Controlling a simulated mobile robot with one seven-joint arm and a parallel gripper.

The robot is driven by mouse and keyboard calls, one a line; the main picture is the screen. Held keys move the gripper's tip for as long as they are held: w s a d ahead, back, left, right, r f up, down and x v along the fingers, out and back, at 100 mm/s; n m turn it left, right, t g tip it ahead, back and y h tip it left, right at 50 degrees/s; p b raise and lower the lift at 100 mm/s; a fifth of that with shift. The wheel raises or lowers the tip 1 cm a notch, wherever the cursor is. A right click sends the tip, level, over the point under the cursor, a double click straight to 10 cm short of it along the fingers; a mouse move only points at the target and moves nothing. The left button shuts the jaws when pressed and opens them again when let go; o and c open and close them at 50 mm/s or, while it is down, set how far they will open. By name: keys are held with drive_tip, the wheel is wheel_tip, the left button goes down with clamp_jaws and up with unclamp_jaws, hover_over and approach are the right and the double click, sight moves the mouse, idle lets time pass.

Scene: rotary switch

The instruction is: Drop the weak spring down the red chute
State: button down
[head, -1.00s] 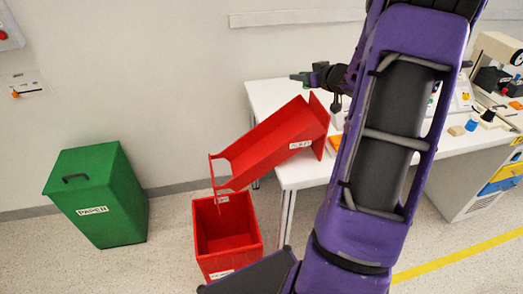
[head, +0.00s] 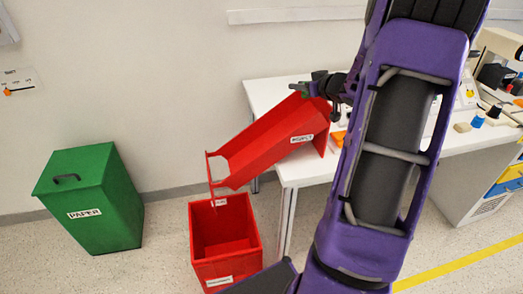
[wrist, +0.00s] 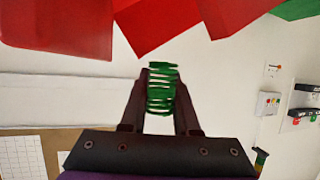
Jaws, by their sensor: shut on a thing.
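A green coil spring (wrist: 161,92) is held between the two dark fingers of my gripper (wrist: 161,72) in the wrist view. No label shows on it, so I cannot tell its strength. In the head view my gripper (head: 306,88) is at the raised upper end of the red chute (head: 265,146); the spring is hard to make out there. The chute slopes down to the left from the table, with its lower end above an open red bin (head: 224,262). The chute also shows as red panels at the top of the wrist view (wrist: 160,25).
A lidded green bin (head: 92,200) labelled PAPER stands on the floor at left. The white table (head: 300,175) holds an orange item (head: 337,139) near the chute and several small items at right. My purple arm hides the table's middle. The wall is close behind.

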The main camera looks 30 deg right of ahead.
drive_tip(key=c, duration=0.6)
unclamp_jaws()
drive_tip(key=shift+o, duration=0.2)
drive_tip(key=p+v, duration=0.3)
drive_tip(key=v, duration=1.4)
drive_tip(key=shift+s+r, duration=0.15)
